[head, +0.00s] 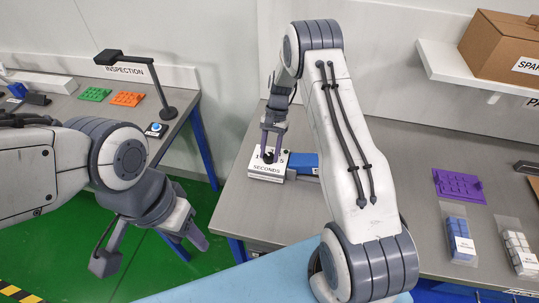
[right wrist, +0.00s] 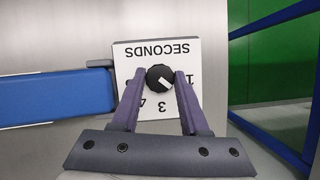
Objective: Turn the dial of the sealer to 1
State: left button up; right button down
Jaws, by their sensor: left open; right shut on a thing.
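The sealer (head: 266,177) is a white box with SECONDS on its front, on the grey bench; a blue arm extends beside it. In the right wrist view its white face (right wrist: 127,53) appears upside down, with a black round dial (right wrist: 160,75) carrying a white mark. The mark points towards the lower right, but its exact number is unclear. Numbers 1, 3 and 4 show partly; others are hidden by the fingers. My right gripper (right wrist: 160,85) is shut on the dial, one finger each side. My left gripper (head: 150,247) is open and empty, over the green floor.
On the right bench are a purple tray (head: 458,186) and bagged blocks (head: 459,240). A carton (head: 500,45) sits on the shelf above.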

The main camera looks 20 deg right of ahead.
jog(key=n, duration=0.1)
jog(key=n+h+b, duration=0.1)
jog(key=n, duration=0.1)
jog(key=shift+w+r+g, duration=0.1)
jog(key=shift+w+g, duration=0.2)
jog(key=shift+a+n+h+b, duration=0.1)
jog(key=shift+n+h+b, duration=0.35)
jog(key=shift+n, duration=1.05)
jog(key=shift+r+h, duration=0.1)
jog(key=shift+h, duration=0.15)
jog(key=c, duration=0.7)
grip_release()
jog(key=shift+o, duration=1.4)
jog(key=shift+s, duration=0.1)
